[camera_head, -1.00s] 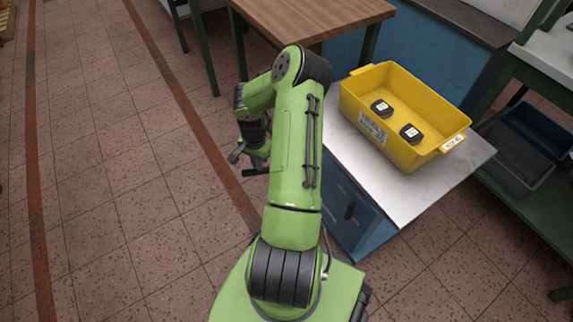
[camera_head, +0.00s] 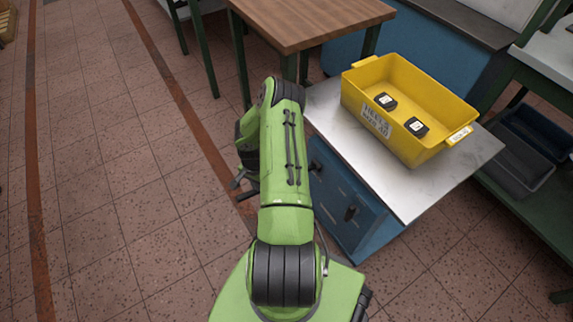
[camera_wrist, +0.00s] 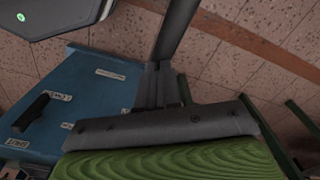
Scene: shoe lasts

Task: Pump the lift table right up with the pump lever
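The lift table has a white top (camera_head: 405,200) over a blue cabinet (camera_head: 330,190). A black lever (camera_head: 351,213) stands out from the cabinet face; it also shows in the wrist view (camera_wrist: 31,112), among white labels. I cannot tell whether it is the pump lever. My gripper (camera_head: 243,188) is low at the left of the cabinet, mostly hidden behind my green arm. In the wrist view a dark upright bar (camera_wrist: 175,40) meets a dark crosspiece above a green ribbed surface (camera_wrist: 170,163). Whether my gripper's fingers are shut on anything is not visible.
A yellow bin (camera_head: 408,135) holding two dark objects stands on the white top. A wooden table (camera_head: 310,20) is behind it. Green shelving with grey trays (camera_head: 515,160) is at the right.

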